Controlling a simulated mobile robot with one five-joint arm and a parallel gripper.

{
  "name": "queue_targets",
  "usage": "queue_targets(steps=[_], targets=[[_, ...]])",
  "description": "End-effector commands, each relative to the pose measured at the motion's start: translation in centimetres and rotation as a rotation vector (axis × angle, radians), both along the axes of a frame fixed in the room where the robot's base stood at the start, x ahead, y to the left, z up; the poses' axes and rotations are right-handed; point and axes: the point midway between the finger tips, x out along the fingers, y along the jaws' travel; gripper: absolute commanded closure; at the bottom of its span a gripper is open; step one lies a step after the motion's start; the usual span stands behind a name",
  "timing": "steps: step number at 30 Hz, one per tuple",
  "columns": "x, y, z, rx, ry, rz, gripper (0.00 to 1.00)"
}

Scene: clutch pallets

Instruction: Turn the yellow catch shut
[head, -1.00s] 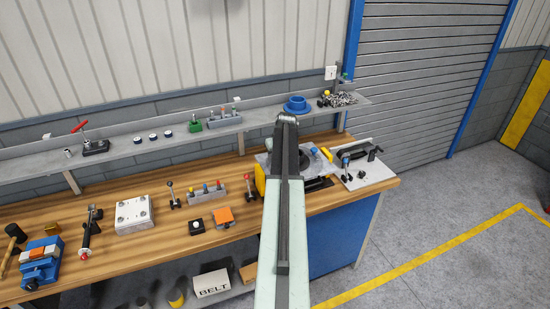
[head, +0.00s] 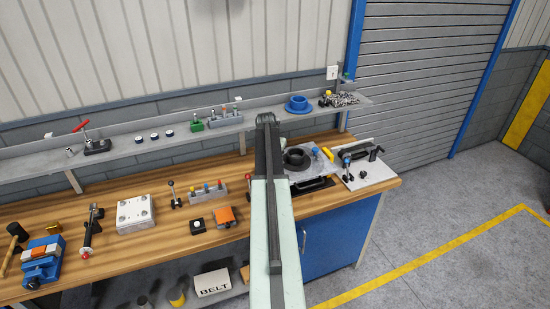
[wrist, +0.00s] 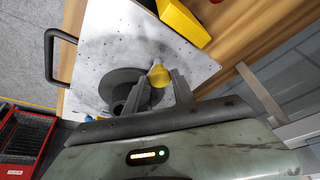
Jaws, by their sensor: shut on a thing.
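The yellow catch (wrist: 160,75) is a small rounded knob beside a dark round clutch part (wrist: 122,86) on a pale metal plate (wrist: 98,38). My gripper (wrist: 161,79) is shut on the yellow catch, which sits between its dark fingertips in the wrist view. In the head view my arm covers the gripper and the catch. The plate (head: 325,160) and the dark round part (head: 297,157) show just right of my arm there. How far the catch is turned cannot be told.
A blue knob (head: 315,149) stands on the plate. A yellow block (wrist: 184,20) is near the plate edge, and a black handle (wrist: 50,55) sticks out opposite. A second fixture (head: 365,175) stands right. A shelf (head: 200,137) runs behind the bench (head: 150,240).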

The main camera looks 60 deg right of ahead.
Motion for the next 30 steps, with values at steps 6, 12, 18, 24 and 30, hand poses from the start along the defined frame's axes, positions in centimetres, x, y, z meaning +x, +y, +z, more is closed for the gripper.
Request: queue_targets(steps=[6, 12, 18, 24, 30], targets=[[0.23, 0.22, -0.05, 0.005, -0.002, -0.049, 1.00], [0.25, 0.25, -0.05, 0.006, -0.002, -0.060, 1.00], [0.26, 0.26, -0.05, 0.006, -0.003, -0.060, 1.00], [0.25, 0.23, -0.04, 0.005, -0.003, -0.059, 0.48], [0.19, 0.15, -0.02, 0.004, -0.002, -0.059, 0.48]])
